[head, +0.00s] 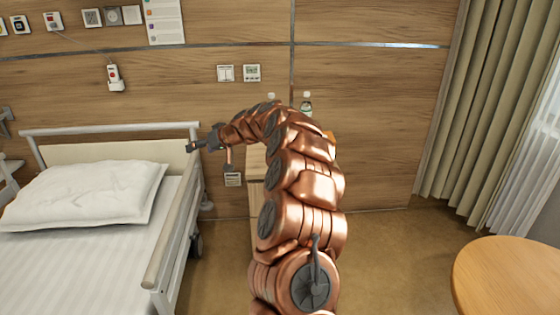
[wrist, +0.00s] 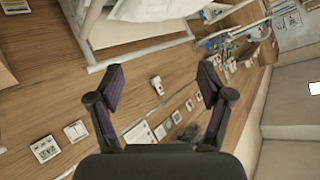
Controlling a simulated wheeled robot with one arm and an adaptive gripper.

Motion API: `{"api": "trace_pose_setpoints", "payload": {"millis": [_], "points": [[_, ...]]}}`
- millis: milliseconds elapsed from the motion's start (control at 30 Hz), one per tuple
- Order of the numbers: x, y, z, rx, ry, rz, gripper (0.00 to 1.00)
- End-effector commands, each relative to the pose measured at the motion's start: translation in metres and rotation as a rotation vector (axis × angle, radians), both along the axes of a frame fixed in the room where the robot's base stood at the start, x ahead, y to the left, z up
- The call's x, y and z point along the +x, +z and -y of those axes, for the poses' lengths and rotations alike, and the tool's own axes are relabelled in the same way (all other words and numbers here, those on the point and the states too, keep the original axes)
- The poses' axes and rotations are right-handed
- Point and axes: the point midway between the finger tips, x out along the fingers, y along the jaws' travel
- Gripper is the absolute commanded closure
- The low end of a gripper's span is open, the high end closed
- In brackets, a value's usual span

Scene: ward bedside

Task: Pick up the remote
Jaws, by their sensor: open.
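No remote can be made out for certain. A small white handset (head: 113,77) with a red mark hangs on the wood wall above the bed; I cannot tell if it is the remote. What looks like the same handset shows in the wrist view (wrist: 157,86), beyond and between my fingers. My gripper (head: 192,146) is over the bed's right side near the headboard, below and right of the handset. In the wrist view my gripper (wrist: 161,73) is open and empty, apart from the wall. My arm hides most of the bedside cabinet (head: 257,160) and its top.
The bed (head: 90,255) with a white pillow (head: 88,193) and side rail (head: 172,235) fills the left. A bottle (head: 306,104) stands behind my arm. A round wooden table (head: 515,275) is at lower right. Floor (head: 400,255) between is clear.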

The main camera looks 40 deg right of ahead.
Motion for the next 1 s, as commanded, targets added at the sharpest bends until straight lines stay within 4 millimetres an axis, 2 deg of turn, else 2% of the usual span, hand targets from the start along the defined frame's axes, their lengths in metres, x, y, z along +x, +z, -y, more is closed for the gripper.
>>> {"api": "trace_pose_setpoints", "payload": {"millis": [33, 100, 233, 400, 500, 600, 700, 800, 1000], "points": [[0.007, -0.021, 0.031, -0.015, -0.047, 0.020, 0.21], [0.013, -0.039, 0.073, -0.047, -0.108, 0.050, 0.21], [0.015, -0.073, 0.152, -0.120, -0.220, 0.094, 0.21], [-0.002, -0.115, 0.252, -0.241, -0.363, 0.131, 0.21], [-0.018, -0.132, 0.299, -0.310, -0.428, 0.142, 0.21], [-0.031, -0.145, 0.330, -0.363, -0.471, 0.144, 0.21], [-0.041, -0.150, 0.351, -0.399, -0.500, 0.147, 0.21], [-0.045, -0.150, 0.360, -0.419, -0.513, 0.150, 0.21], [-0.041, -0.152, 0.365, -0.425, -0.516, 0.147, 0.21]]}}
